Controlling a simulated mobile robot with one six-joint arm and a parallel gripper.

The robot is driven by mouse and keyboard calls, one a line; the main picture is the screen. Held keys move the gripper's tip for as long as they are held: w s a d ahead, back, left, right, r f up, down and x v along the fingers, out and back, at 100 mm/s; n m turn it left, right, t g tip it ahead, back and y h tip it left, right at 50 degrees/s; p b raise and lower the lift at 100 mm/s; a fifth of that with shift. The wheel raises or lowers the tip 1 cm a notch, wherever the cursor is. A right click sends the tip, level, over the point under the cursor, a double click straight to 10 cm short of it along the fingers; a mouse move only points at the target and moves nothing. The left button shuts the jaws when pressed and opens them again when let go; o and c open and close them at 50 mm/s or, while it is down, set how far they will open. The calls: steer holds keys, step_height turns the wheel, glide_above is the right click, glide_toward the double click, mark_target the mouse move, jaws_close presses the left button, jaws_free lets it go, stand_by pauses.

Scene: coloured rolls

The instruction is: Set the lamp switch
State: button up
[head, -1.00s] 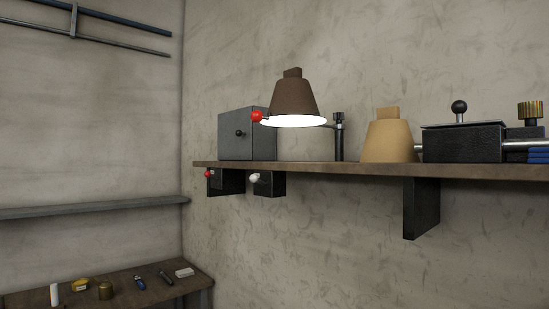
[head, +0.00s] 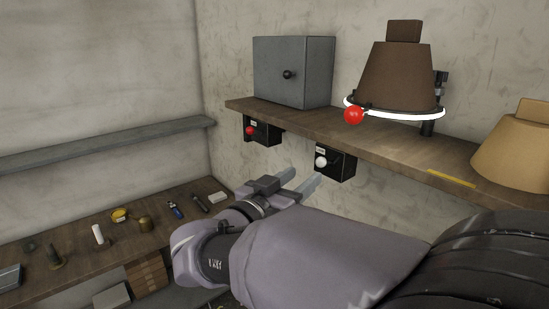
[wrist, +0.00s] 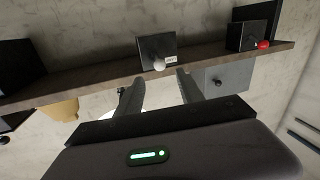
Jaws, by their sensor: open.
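A brown lamp (head: 400,75) with a glowing white rim and a red ball (head: 353,116) stands on the shelf. Two black switch boxes hang under the shelf edge. One box (head: 344,165) has a white knob (head: 321,162); the other (head: 264,131) has a red knob (head: 250,131). Which one is the lamp's cannot be told. My gripper (head: 303,180) is open and empty, just below and left of the white-knob box. In the wrist view the white knob (wrist: 159,64) shows just beyond and between my fingertips (wrist: 161,77), apparently untouched. The red knob (wrist: 263,44) is off to the right.
The wooden shelf (head: 385,146) runs above my gripper, with a grey box (head: 295,72) and a tan cone (head: 512,155) on it. A lower bench (head: 75,255) at left holds several small items. The space left of my gripper, above the bench, is clear.

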mark_target(318, 164)
steer(key=x, duration=0.8)
jaws_close()
